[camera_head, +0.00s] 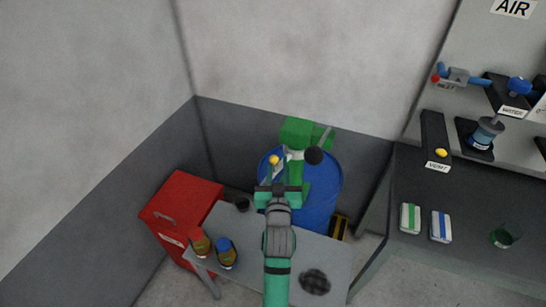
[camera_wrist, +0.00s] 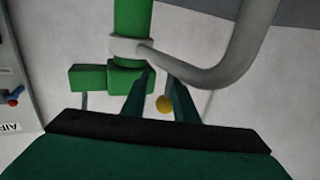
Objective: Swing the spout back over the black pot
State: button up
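A green pump with an upright post (camera_head: 295,172) stands on a blue drum (camera_head: 322,190). In the wrist view the green post (camera_wrist: 132,25) carries a pale grey collar, and the grey bent spout (camera_wrist: 215,72) runs from it to the right and then up. My gripper (camera_head: 278,188) is in front of the drum. In the wrist view its two fingers (camera_wrist: 160,75) stand apart, tips near the spout by the collar. Whether they touch it is unclear. A yellow ball (camera_wrist: 164,104) shows between them.
A red cabinet (camera_head: 180,208) stands at left. A black knob (camera_head: 314,155) juts out by the pump. A dark bench (camera_head: 455,205) is at right.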

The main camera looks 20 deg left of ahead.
jog(key=shift+w+a, duration=0.6)
jog(key=shift+w, duration=0.2)
jog(key=shift+w+a, duration=0.55)
jog(key=shift+w, duration=0.25)
jog(key=shift+w, duration=0.1)
jog(key=shift+s+a, duration=0.2)
jog(key=shift+a, duration=0.05)
jog(key=shift+c, duration=1.1)
grip_shut()
jog(key=shift+d, duration=0.6)
jog(key=shift+a+r, duration=0.15)
